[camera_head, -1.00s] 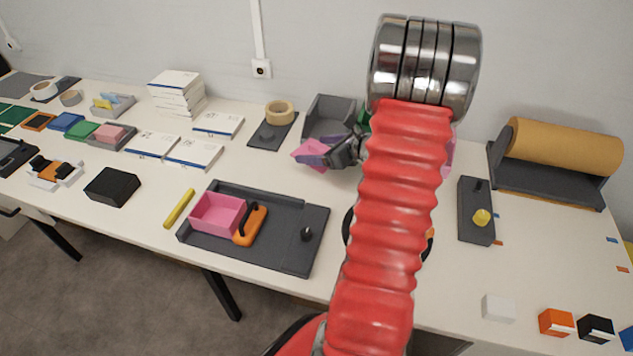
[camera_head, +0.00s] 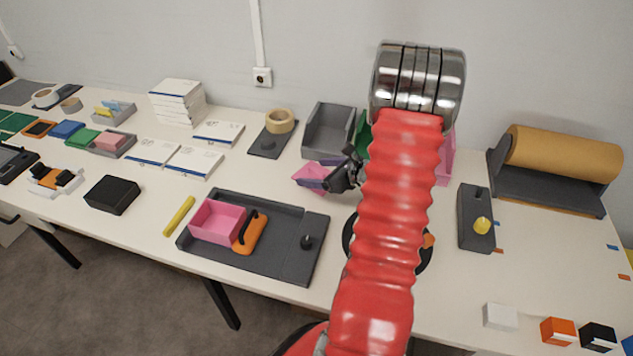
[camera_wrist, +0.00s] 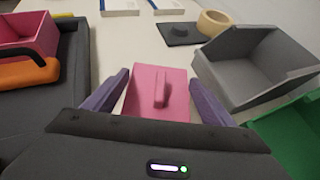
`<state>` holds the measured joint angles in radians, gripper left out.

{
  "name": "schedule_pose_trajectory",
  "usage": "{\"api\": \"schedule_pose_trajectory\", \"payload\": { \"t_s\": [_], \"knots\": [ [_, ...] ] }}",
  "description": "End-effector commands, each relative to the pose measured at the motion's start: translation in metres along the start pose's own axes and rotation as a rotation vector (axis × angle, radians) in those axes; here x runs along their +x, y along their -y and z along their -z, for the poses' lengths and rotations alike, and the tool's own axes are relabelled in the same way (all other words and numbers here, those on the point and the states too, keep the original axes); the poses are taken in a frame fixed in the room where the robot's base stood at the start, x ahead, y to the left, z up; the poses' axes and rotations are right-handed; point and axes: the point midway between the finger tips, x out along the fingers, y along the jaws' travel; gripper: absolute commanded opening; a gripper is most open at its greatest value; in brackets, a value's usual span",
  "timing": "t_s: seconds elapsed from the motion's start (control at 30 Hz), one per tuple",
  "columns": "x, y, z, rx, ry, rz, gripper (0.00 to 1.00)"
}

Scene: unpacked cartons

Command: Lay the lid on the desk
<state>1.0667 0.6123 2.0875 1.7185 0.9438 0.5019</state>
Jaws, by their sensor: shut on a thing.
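The pink lid (camera_wrist: 148,88), a flat plate with a raised fin on top, is between the purple fingers of my gripper (camera_wrist: 158,84) in the wrist view. My gripper is shut on it. In the head view the lid (camera_head: 310,176) is level or nearly so, low over the white desk (camera_head: 300,200), left of my red arm and in front of the grey bin. I cannot tell whether it touches the desk. My arm hides part of the desk behind it.
A grey bin (camera_head: 329,128) and a green bin (camera_wrist: 290,130) stand behind. A tape roll (camera_head: 279,121) sits left of the grey bin. Bare desk lies between tray and bins.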

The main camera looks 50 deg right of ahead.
Motion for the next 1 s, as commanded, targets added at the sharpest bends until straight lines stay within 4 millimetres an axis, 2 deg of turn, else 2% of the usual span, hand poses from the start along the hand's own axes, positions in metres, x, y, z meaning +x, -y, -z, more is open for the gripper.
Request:
{"api": "schedule_pose_trajectory", "payload": {
  "t_s": [0.33, 0.77, 0.8, 1.0],
  "knots": [
    [0.018, -0.001, 0.032, 0.002, -0.001, -0.002, 0.55],
    [0.02, -0.001, 0.037, 0.0, 0.0, -0.001, 0.55],
    [0.021, -0.001, 0.037, 0.0, 0.0, -0.001, 0.78],
    [0.021, -0.001, 0.037, 0.0, 0.0, -0.001, 0.92]
  ]
}}
